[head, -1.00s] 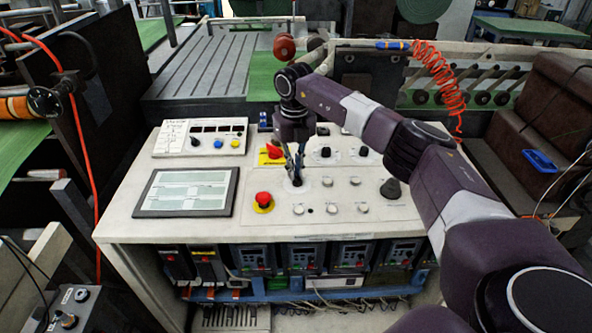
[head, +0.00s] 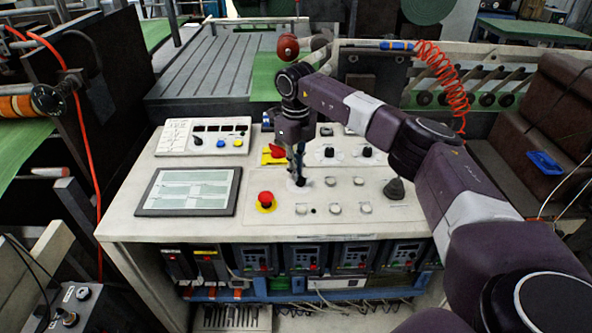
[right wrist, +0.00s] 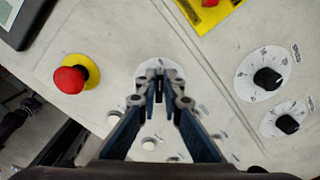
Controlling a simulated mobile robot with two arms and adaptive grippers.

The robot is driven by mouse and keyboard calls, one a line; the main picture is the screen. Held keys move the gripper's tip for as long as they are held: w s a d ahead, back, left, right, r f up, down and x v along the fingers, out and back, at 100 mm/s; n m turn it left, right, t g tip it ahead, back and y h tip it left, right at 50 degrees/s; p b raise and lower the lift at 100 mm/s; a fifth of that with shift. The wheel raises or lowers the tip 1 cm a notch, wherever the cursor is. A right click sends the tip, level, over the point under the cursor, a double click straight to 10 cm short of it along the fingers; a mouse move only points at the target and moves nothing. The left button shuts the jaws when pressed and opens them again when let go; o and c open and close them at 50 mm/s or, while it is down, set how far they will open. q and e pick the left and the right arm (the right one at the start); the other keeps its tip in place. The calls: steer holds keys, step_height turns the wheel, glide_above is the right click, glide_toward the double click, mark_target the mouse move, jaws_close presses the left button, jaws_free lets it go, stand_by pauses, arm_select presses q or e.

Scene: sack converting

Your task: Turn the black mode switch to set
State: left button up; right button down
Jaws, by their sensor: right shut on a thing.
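The black mode switch (right wrist: 159,72) sits on a pale round plate on the sloped control panel (head: 235,222). My right gripper (right wrist: 159,76) points down at the panel with its fingers closed on the switch, one finger on each side. In the head view the right gripper (head: 299,178) stands over the same spot, and its fingers hide most of the switch. The switch's markings are mostly covered, so its setting cannot be read. My left gripper is not in view.
A red emergency button (head: 266,199) on a yellow ring is left of my right gripper. A red rotary switch on a yellow plate (head: 273,154) is just behind. Black dials (right wrist: 267,79) are to the right, and a flat screen (head: 188,191) lies left.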

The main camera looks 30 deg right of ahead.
steer(key=shift+r, duration=0.1)
steer(key=c, duration=2.1)
jaws_free()
step_height(320, 180, up, 12)
